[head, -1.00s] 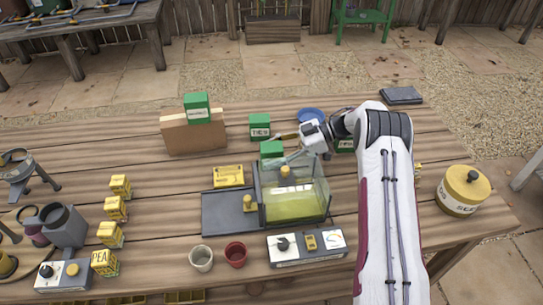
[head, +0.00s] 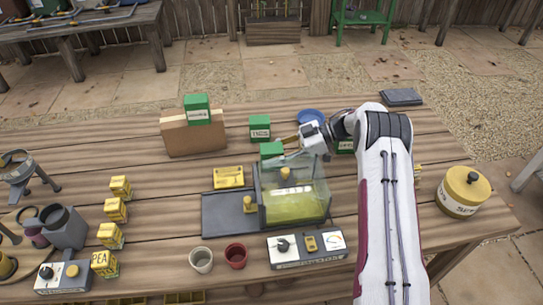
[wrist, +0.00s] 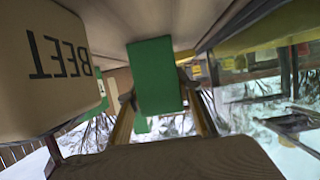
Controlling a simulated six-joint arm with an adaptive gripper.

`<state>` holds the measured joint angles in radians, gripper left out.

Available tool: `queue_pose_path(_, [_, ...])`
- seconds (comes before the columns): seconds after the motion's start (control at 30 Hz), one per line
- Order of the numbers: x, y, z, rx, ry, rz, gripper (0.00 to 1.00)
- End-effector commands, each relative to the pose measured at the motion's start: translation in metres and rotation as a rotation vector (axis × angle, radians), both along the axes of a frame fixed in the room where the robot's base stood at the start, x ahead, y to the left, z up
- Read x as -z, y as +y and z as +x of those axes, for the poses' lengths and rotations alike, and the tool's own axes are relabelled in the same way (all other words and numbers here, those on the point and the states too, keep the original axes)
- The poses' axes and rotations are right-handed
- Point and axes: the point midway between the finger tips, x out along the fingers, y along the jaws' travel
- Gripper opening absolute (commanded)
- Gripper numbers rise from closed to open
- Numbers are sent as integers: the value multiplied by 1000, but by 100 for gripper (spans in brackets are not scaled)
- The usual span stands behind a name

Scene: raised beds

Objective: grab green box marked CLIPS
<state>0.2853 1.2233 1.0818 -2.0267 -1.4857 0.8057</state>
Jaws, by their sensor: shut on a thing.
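A green box (head: 271,151) stands at the back edge of the clear-walled case, with its label not readable. My gripper (head: 285,155) reaches it from the right and is shut on it. In the wrist view the green box (wrist: 155,78) sits between my two fingers. Other green boxes are one marked TIES (head: 260,127), one with a blurred label (head: 197,108) on top of a wooden block, and one (head: 345,146) partly hidden behind my arm. I cannot read CLIPS on any of them.
The clear case (head: 295,195) with yellow-green contents stands just below my gripper. A yellow box (head: 228,177), a blue dish (head: 310,116), the wooden block (head: 180,138) and a yellow tin (head: 463,188) are around it.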

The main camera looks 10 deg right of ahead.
Motion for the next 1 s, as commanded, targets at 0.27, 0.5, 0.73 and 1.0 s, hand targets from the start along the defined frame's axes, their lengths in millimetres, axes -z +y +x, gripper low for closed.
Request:
queue_pose_path(0.27, [-13,0,0,1,-1,0,11])
queue_pose_path(0.5, [-42,0,1,0,-3,-1,11])
queue_pose_path(0.73, [-75,0,0,0,-2,-1,11])
queue_pose_path(1.0, [-98,0,0,0,-1,0,11])
